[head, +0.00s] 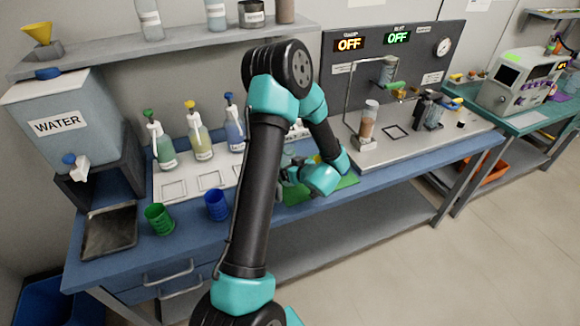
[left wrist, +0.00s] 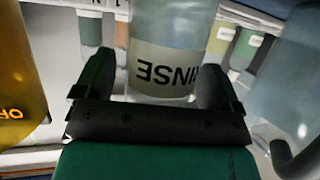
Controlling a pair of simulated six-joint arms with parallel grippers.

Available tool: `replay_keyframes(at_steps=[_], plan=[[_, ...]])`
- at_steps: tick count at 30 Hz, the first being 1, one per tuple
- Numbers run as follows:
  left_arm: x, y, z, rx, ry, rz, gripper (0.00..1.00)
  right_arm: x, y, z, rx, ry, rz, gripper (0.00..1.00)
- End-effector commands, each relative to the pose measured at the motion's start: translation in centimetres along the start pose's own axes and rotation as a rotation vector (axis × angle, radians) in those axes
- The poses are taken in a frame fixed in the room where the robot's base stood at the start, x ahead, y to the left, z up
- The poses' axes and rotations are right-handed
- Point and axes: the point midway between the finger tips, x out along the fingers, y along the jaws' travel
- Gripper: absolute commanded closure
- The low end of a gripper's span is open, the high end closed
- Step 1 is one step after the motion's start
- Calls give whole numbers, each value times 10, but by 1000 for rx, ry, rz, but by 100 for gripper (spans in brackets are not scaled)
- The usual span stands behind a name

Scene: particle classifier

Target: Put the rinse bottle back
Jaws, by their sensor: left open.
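The rinse bottle (left wrist: 165,60) is pale and translucent, with a white label whose letters appear upside down in the left wrist view. It stands between the two fingers of my left gripper (left wrist: 155,85), which are open on either side of it. I cannot tell whether either finger touches it. In the head view my left gripper (head: 290,166) is mostly hidden behind my own arm, near a white tray (head: 222,198) with square outlines. I cannot make out the rinse bottle there. My right gripper does not show.
Bottles with green (head: 163,147), yellow (head: 199,137) and blue (head: 234,128) contents stand on the tray. A green cup (head: 159,219) and a blue cup (head: 217,205) stand in front. A green mat (head: 296,195) lies below my wrist. A water tank (head: 60,115) stands left.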

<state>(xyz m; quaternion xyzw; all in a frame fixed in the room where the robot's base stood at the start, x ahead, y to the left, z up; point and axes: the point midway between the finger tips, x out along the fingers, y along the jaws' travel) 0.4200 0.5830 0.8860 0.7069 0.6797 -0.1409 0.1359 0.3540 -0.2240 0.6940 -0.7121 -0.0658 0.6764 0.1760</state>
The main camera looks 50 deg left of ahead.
Motion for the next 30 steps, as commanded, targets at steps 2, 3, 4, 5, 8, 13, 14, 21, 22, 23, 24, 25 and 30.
replay_keyframes(at_steps=[2, 3, 4, 5, 8, 13, 14, 21, 22, 23, 24, 25, 30], plan=[[0, 0, 0, 0, 0, 0, 11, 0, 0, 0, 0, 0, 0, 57], [0, 0, 0, 0, 0, 0, 11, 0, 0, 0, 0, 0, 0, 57], [0, 0, 0, 0, 0, 0, 11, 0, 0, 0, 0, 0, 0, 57], [0, 0, 0, 0, 0, 0, 11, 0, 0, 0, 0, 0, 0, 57], [-1, 0, -2, 0, 0, 0, 11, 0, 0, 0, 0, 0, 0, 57], [-13, 1, -3, 0, -1, 2, 11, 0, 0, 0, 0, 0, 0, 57], [-17, 1, -3, 0, -1, 2, 11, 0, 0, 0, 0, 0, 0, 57], [-59, 1, -2, 0, -1, 5, 11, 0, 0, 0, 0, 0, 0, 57], [-65, 1, -3, 0, 0, 5, 11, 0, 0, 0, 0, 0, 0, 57], [-71, 1, -3, 0, 0, 4, 11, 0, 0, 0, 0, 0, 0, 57], [-78, 1, -3, 0, 0, 4, 11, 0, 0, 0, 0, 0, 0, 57], [-84, 1, -3, 0, 0, 5, 11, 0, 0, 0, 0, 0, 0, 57], [-109, 1, -3, 0, 0, 2, 11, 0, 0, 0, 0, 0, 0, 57]])
